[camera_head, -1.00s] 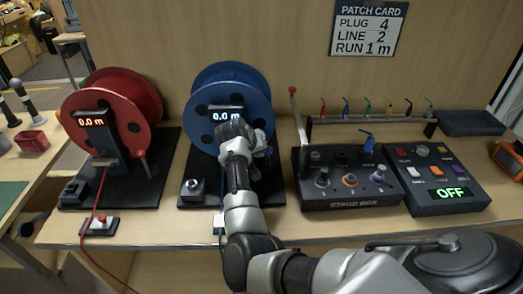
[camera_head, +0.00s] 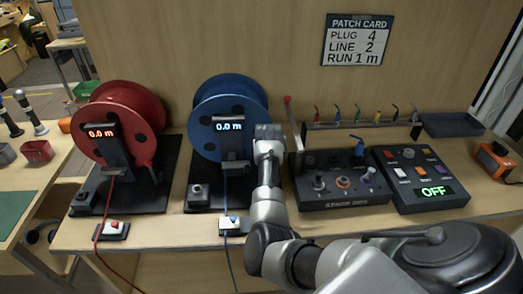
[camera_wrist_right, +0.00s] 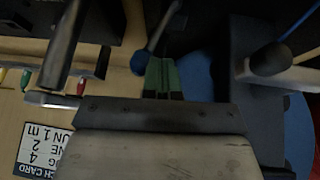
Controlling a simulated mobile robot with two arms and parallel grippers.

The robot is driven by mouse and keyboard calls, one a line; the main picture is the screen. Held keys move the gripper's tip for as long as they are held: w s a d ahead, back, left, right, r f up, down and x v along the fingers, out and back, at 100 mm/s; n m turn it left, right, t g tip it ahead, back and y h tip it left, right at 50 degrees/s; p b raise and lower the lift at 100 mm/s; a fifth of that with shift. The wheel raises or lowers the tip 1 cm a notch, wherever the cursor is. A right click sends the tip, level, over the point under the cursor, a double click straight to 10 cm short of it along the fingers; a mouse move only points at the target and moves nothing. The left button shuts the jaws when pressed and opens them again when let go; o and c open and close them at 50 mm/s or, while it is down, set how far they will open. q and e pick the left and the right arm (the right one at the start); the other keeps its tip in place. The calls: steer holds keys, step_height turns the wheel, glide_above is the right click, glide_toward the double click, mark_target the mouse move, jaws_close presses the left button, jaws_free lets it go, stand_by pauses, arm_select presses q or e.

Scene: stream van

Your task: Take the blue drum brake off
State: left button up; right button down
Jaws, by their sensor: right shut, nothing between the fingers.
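The blue drum (camera_head: 203,101) stands upright on its black base behind the counter's front edge, its display reading 0.0 m. My right gripper (camera_head: 268,132) is at the drum's lower right edge, hiding part of the rim there. In the right wrist view, its green-padded fingers (camera_wrist_right: 165,78) are shut and empty. A thin rod with a dark blue ball (camera_wrist_right: 139,63) sits just left of the fingertips; it looks like the brake lever, but I cannot tell whether they touch. The drum shows behind as a blue disc (camera_wrist_right: 198,82). My left gripper is not in view.
The red drum (camera_head: 128,103) is at left. A white box with a blue button (camera_head: 233,225) lies in front of the blue drum. A control box (camera_head: 423,180) reads OFF.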

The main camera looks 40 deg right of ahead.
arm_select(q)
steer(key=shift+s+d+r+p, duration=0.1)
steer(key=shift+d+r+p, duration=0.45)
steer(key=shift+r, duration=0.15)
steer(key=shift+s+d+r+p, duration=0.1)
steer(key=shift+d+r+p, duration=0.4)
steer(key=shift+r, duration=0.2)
arm_select(e)
steer(key=shift+s+d+f, duration=0.2)
steer(key=shift+s+d, duration=0.1)
steer(key=shift+d, duration=0.25)
steer(key=shift+s+d+f, duration=0.15)
steer(key=shift+s+d, duration=0.1)
steer(key=shift+d, duration=0.25)
steer(key=shift+s+d+f, duration=0.2)
steer(key=shift+s+d, duration=0.1)
steer(key=shift+d, duration=0.25)
